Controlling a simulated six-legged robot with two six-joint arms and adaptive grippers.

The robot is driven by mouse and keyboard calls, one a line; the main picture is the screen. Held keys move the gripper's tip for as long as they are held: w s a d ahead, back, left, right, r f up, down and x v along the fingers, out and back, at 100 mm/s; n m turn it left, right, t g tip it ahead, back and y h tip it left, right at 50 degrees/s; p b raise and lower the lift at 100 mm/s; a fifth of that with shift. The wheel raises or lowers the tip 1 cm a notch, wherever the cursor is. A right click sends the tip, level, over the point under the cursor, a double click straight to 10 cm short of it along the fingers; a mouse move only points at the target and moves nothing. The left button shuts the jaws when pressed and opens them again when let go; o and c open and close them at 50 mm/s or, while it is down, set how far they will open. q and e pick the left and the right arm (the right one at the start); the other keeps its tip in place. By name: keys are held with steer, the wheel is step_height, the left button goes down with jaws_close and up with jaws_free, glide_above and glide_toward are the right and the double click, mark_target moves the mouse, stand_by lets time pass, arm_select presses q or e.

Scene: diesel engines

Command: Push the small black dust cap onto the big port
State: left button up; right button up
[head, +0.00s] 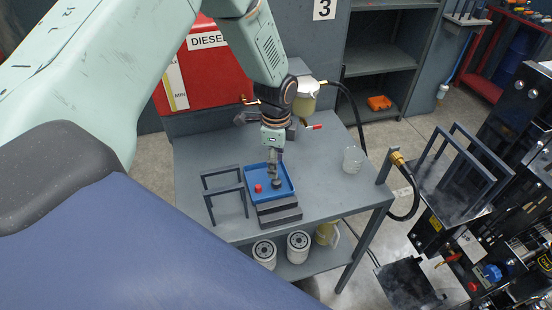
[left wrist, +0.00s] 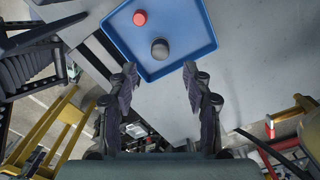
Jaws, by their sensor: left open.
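The small black dust cap (head: 276,184) lies in a blue tray (head: 270,198) on the grey table. It also shows in the left wrist view (left wrist: 160,48), near the tray's corner. A red cap (head: 258,188) lies beside it, and that also shows in the left wrist view (left wrist: 139,17). My left gripper (head: 275,170) points down over the tray. In the left wrist view its two fingers (left wrist: 160,82) are apart with nothing between them, and the black cap appears beyond their tips. I cannot make out the big port. My right gripper is not in view.
A grey frame stand (head: 225,190) stands left of the tray, and dark stepped blocks (head: 279,212) sit in front of it. A clear jar (head: 353,159) stands at the table's right. Black machinery (head: 490,210) fills the right side. The table between tray and jar is clear.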

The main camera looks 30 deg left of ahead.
mark_target(277, 180)
arm_select(q)
step_height(277, 180, down, 2)
steer(key=shift+w+f+b, duration=0.1)
steer(key=shift+b, duration=0.5)
steer(key=shift+d+f+b, duration=0.2)
steer(key=shift+f+b, duration=0.5)
steer(key=shift+f, duration=0.05)
steer(key=shift+a+f+b, duration=0.2)
steer(key=shift+f+b, duration=0.7)
steer(key=shift+f, duration=0.8)
steer(key=shift+d, duration=0.15)
steer(key=shift+w, duration=0.1)
